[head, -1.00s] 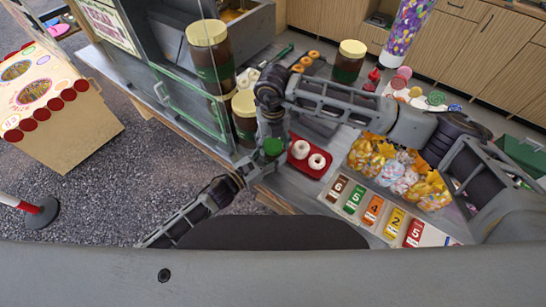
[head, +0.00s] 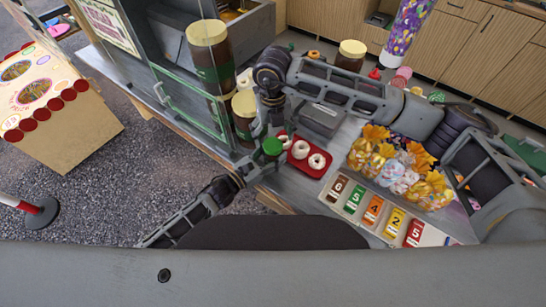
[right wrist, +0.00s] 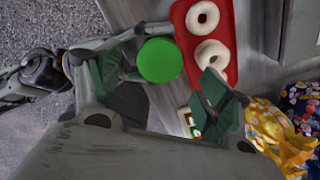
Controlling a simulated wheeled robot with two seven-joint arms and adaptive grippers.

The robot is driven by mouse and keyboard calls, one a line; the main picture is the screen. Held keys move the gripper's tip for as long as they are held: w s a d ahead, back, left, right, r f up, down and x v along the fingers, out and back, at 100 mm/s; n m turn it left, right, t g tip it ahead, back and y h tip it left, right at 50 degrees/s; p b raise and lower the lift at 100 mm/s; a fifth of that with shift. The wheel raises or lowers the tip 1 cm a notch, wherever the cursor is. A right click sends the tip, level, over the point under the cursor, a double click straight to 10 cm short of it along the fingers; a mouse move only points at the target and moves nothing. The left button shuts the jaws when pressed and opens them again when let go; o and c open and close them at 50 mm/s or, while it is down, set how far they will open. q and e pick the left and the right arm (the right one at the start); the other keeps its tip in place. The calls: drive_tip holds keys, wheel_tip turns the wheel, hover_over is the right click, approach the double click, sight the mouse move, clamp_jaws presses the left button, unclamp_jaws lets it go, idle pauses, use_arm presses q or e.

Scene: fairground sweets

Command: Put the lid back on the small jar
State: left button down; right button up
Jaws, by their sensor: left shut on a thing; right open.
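A round green lid (head: 272,146) shows from above at the tip of my left gripper (head: 258,158). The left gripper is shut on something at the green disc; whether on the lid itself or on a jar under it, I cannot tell. In the right wrist view the green lid (right wrist: 160,60) is a full flat disc, with a left finger reaching its upper left side. The jar body is not visible. My right gripper (right wrist: 165,88) is open and empty, its green-padded fingers spread on both sides, with the disc seen between them. In the head view the right gripper (head: 270,120) is just above the lid.
A red tray (head: 298,166) with white doughnuts lies right beside the lid. Wrapped sweets (head: 395,170) and numbered price cards (head: 372,211) are further right. Large brown jars with cream lids (head: 208,50) and a glass panel (head: 175,90) stand at the left.

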wheel_tip(320, 180, up, 8)
drive_tip(key=shift+f, duration=0.2)
idle(0.3)
use_arm(q)
drive_tip(key=c, duration=0.5)
unclamp_jaws()
drive_tip(key=shift+s+a, duration=0.1)
drive_tip(key=shift+v, duration=5.85)
